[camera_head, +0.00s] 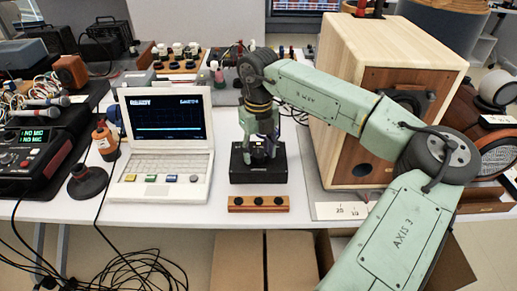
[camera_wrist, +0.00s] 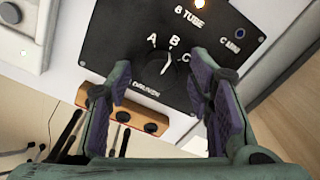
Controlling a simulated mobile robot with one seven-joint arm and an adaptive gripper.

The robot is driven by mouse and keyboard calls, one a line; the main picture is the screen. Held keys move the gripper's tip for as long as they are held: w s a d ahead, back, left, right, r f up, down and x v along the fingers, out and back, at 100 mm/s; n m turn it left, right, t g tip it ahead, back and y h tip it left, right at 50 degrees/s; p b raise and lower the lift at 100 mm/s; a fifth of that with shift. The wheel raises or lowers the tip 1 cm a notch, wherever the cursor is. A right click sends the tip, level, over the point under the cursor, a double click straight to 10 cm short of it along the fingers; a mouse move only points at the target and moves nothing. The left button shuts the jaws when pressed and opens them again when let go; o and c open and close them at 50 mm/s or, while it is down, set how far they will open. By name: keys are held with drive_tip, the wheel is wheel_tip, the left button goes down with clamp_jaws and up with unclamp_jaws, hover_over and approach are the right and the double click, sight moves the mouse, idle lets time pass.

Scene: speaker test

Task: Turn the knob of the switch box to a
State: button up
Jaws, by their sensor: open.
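The black switch box (camera_head: 240,174) sits on the white table under my gripper (camera_head: 262,150). In the wrist view the switch box (camera_wrist: 130,30) has white marks A, B and C around its knob (camera_wrist: 160,70). The knob's white pointer line seems to point towards B. My gripper (camera_wrist: 162,76) is open, one finger on each side of the knob in this view. I cannot tell whether the fingers touch it.
A wooden strip with black knobs (camera_head: 258,209) lies just in front of the box. A white laptop (camera_head: 160,175) stands to the left. A large wooden speaker cabinet (camera_head: 345,120) stands close on the right. Small items (camera_head: 180,56) stand behind; cables hang below the table's front edge.

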drive_tip(key=shift+f, duration=0.3)
drive_tip(key=shift+c, duration=0.4)
clamp_jaws()
drive_tip(key=shift+f+n+b, duration=0.1)
drive_tip(key=shift+n+b, duration=0.2)
drive_tip(key=shift+b, duration=0.05)
drive_tip(key=n+b, duration=0.2)
drive_tip(key=shift+n, duration=0.4)
drive_tip(key=n+b, duration=0.2)
drive_tip(key=n, duration=0.3)
drive_tip(key=shift+n, duration=0.4)
